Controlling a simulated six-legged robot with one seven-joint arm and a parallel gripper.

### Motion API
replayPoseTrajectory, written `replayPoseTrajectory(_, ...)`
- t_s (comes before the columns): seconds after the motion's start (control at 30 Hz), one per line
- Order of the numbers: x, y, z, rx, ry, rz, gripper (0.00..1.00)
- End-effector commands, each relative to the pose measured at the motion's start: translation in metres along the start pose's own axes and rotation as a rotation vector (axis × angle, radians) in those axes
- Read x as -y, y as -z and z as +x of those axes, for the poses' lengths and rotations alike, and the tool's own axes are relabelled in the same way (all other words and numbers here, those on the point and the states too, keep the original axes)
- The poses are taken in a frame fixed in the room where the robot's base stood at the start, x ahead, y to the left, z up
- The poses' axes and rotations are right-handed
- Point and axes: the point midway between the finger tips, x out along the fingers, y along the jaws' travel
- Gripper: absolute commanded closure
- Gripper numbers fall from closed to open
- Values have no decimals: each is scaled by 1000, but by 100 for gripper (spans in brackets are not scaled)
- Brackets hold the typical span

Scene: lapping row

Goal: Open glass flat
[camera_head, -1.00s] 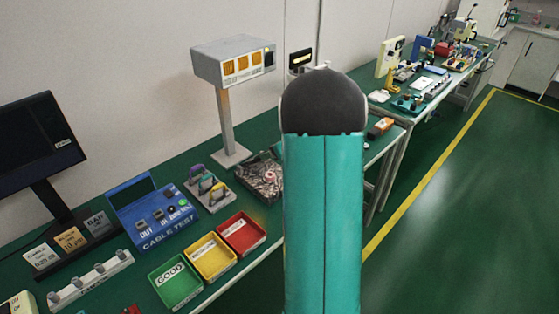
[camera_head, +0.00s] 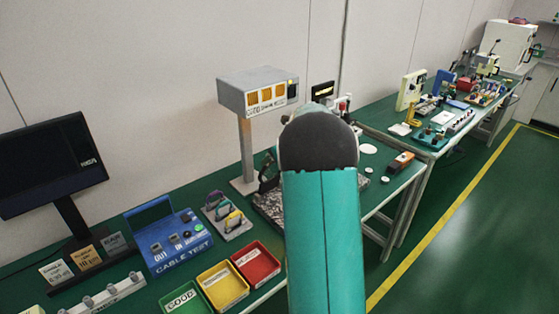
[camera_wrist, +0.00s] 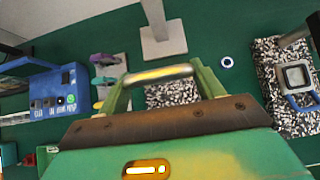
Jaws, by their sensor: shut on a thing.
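My gripper (camera_wrist: 160,68) shows in the wrist view with its two green fingers shut on a pale, shiny metal bar (camera_wrist: 156,75) that spans between them. The bar is above a speckled black-and-white plate (camera_wrist: 175,96), partly hidden by the fingers. At the right of the wrist view, a square, grey-framed piece with a pale face (camera_wrist: 295,75) and a blue handle lies on a second speckled plate (camera_wrist: 266,52). I cannot tell which part is the glass flat. In the head view my arm hides the gripper and much of the bench behind it.
A blue cable test box (camera_head: 170,240), a rack of coloured clips (camera_head: 228,216) and yellow (camera_head: 222,286) and red trays (camera_head: 256,263) stand on the left. A display on a post (camera_head: 258,92) rises behind. White discs (camera_head: 368,148) lie right of my arm.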

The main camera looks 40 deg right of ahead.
Motion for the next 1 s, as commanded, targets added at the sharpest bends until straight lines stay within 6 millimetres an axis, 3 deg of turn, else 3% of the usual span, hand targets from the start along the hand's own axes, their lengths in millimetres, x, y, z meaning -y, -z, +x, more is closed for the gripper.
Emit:
replayPoseTrajectory(0.03,8,-3,-4,7,20,2,74)
replayPoseTrajectory(0.4,9,-4,-4,8,20,2,74)
replayPoseTrajectory(0.43,9,-4,-4,8,21,2,28)
replayPoseTrajectory(0.47,8,-4,-4,8,20,2,25)
replayPoseTrajectory(0.83,4,-2,-2,3,10,0,25)
replayPoseTrajectory(1.0,4,-2,-12,4,8,-1,25)
